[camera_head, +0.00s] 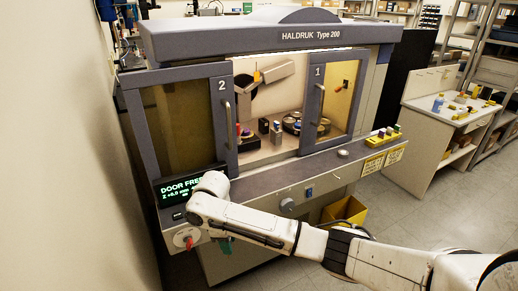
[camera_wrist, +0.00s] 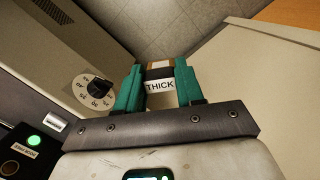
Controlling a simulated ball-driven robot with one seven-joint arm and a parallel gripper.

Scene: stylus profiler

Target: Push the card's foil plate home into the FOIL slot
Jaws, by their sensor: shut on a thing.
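In the wrist view, my gripper (camera_wrist: 159,85) has its two teal fingers shut on a small piece, apparently the card (camera_wrist: 160,86), with a white label reading THICK. Its far end is pale and brown, and most of its body is hidden by the fingers. I cannot tell which part is the foil plate. No slot marked FOIL can be made out in either view. In the head view, teal fingers (camera_head: 225,246) show below my white wrist, at the lower left front of the profiler (camera_head: 300,36); the card is hidden there.
A numbered dial (camera_wrist: 97,91) is left of the fingers, with a lit green button (camera_wrist: 35,141) nearer. A red knob (camera_head: 189,241) sits below the DOOR FREE display (camera_head: 185,187). A yellow bin (camera_head: 344,211) stands under the profiler. The bench (camera_head: 440,130) is at right.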

